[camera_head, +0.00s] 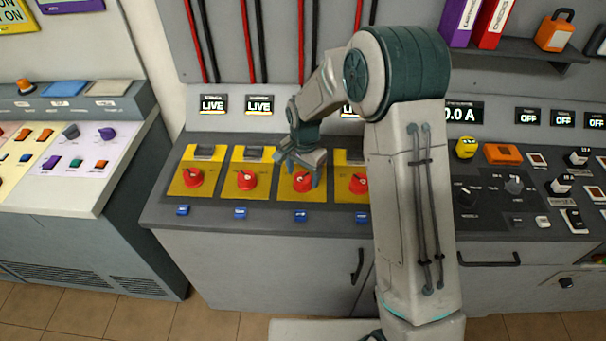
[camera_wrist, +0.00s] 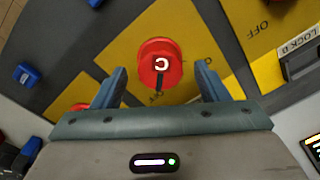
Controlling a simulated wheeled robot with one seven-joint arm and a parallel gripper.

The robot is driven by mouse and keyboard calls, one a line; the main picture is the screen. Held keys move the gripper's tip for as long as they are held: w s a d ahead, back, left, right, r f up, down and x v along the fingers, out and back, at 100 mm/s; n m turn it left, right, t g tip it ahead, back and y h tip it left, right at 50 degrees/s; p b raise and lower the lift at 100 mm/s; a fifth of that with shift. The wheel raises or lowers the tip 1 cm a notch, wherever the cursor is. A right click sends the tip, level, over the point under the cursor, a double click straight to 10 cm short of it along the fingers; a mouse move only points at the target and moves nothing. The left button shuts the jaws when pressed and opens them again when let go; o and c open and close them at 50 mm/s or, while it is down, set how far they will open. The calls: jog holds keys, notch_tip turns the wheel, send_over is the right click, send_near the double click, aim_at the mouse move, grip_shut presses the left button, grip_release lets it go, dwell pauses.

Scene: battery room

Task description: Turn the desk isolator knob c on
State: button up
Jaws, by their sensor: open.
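The red isolator knob c (camera_head: 303,182) sits on a yellow plate, third from the left in a row of red knobs on the desk. It shows in the wrist view as a red disc with a white C (camera_wrist: 160,62) and a dark pointer mark. My gripper (camera_head: 303,168) is over this knob. In the wrist view the two blue fingers of my gripper (camera_wrist: 163,88) are open, one on each side of the knob's lower edge. I cannot tell whether they touch it. The display above knob c is hidden behind my arm.
Other red knobs (camera_head: 246,179) stand close on both sides, with blue tags (camera_head: 240,212) in front. The two leftmost displays read LIVE (camera_head: 259,104). A lock box labelled LOCK D (camera_wrist: 302,52) is near the knob. Switches and a yellow object (camera_head: 466,148) lie right of my arm.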

jog(key=shift+f, duration=0.9)
jog(key=c, duration=1)
